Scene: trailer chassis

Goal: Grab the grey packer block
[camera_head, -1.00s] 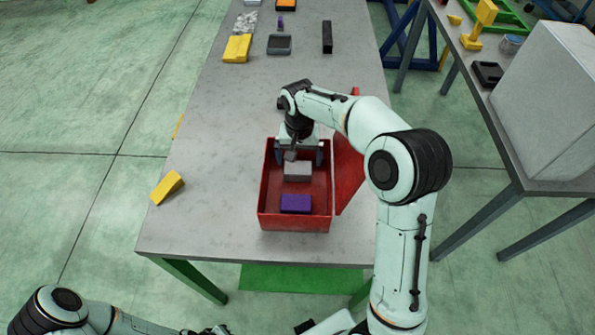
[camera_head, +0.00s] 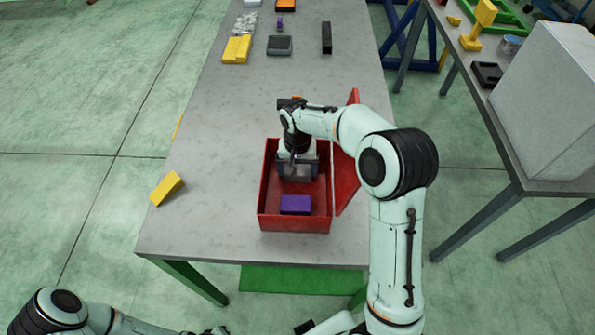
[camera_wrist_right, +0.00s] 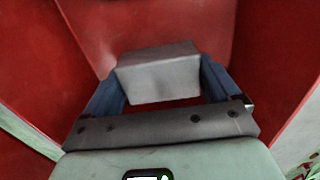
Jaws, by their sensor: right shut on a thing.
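The grey packer block (camera_wrist_right: 160,75) sits between the two blue fingers of my right gripper (camera_wrist_right: 158,90) in the right wrist view. In the head view the grey block (camera_head: 297,172) is inside the red box (camera_head: 264,205), partly covered by my right gripper (camera_head: 298,170), which is shut on it. I cannot tell whether the block touches the box floor. A purple block (camera_head: 296,204) lies in the near part of the same box. My left arm shows at the bottom left, but its gripper jaws cannot be made out.
The red lid (camera_head: 346,180) stands open at the box's right. A yellow block (camera_head: 167,188) lies at the table's left edge. Yellow blocks (camera_head: 237,49), a dark grey tray (camera_head: 279,45) and a black bar (camera_head: 327,37) lie at the far end. The table (camera_head: 215,130) between is clear.

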